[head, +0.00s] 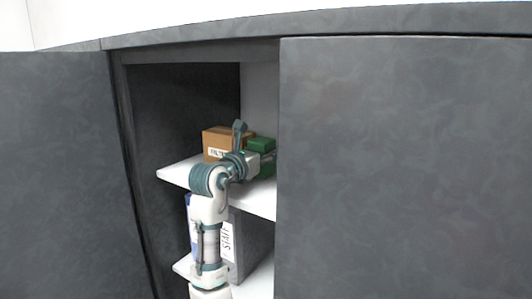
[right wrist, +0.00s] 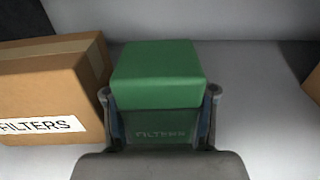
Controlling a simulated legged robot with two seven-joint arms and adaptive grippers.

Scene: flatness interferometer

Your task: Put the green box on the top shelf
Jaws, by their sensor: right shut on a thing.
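The green box (head: 262,145) is at the upper white shelf (head: 262,201) inside the dark cabinet, partly hidden by my right gripper and the cabinet's right door. In the right wrist view the green box (right wrist: 158,75) sits between the two fingers of my right gripper (right wrist: 159,104), with a faint label on its front. My right gripper (head: 262,157) is shut on the box. I cannot tell whether the box's underside touches the shelf. My left gripper is not in view.
A brown FILTERS box (head: 214,139) stands just left of the green box; it also shows in the right wrist view (right wrist: 50,88). Another brown edge (right wrist: 314,84) shows at far right. Below are a STAFF binder (head: 228,240) and a lower shelf (head: 262,282). The right door (head: 405,165) covers the opening's right side.

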